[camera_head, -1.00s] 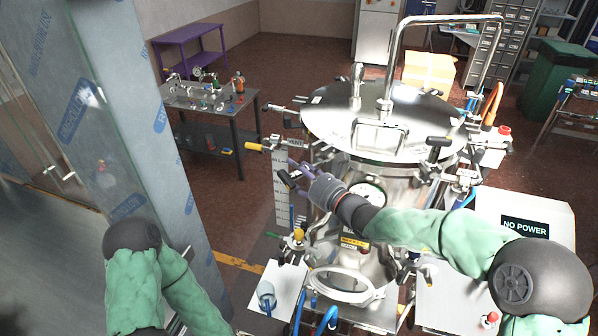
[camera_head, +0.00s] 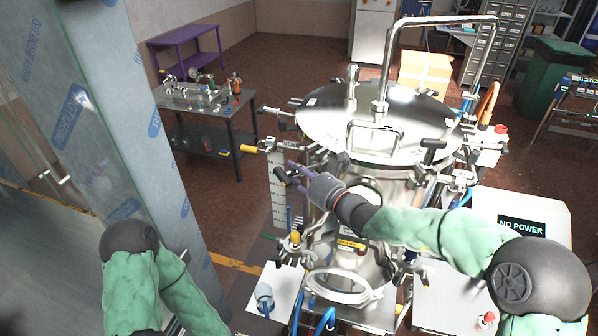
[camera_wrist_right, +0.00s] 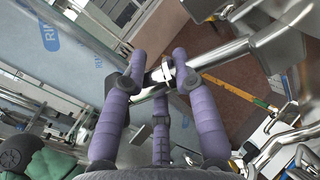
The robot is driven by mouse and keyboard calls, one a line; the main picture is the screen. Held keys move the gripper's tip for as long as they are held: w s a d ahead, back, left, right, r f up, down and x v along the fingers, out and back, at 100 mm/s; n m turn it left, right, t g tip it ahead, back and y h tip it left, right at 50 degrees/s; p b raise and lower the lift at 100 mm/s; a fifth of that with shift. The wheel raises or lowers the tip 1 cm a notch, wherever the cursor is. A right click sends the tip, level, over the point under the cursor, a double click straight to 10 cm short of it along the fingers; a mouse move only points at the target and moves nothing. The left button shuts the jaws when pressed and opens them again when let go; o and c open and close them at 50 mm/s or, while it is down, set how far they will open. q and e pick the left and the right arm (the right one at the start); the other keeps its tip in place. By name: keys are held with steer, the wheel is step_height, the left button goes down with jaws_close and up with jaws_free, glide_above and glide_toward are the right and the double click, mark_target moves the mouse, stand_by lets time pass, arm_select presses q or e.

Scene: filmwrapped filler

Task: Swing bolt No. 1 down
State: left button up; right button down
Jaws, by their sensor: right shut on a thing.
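The steel vessel has a round lid (camera_head: 330,125) with several swing bolts with black handles around its rim. My right gripper (camera_head: 290,173) is at the left front side of the vessel, below the lid's rim. Its purple fingers (camera_wrist_right: 160,78) are shut on a shiny metal bolt (camera_wrist_right: 152,92) in the right wrist view. A black handle end (camera_head: 281,174) shows at the fingertips in the head view. I cannot read a number on this bolt, and the fingers hide part of it. My left arm is at the lower left, but its gripper is out of view.
A film-wrapped pillar (camera_head: 165,150) stands at the left. A grey table (camera_head: 245,100) with small fittings is behind. A white box marked NO POWER (camera_head: 550,205) is at the right.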

steer(key=shift+s+a, duration=0.2)
steer(key=shift+a, duration=0.15)
steer(key=c, duration=1.2)
jaws_free()
steer(key=o, duration=0.4)
steer(key=shift+s+a+r, duration=0.1)
steer(key=shift+s+a, duration=0.05)
steer(key=shift+c, duration=0.2)
steer(key=shift+s+a+r, duration=0.1)
steer(key=shift+a, duration=0.05)
steer(key=shift+d, duration=0.2)
steer(key=shift+d, duration=0.25)
steer(key=v, duration=1.1)
steer(key=shift+s, duration=0.2)
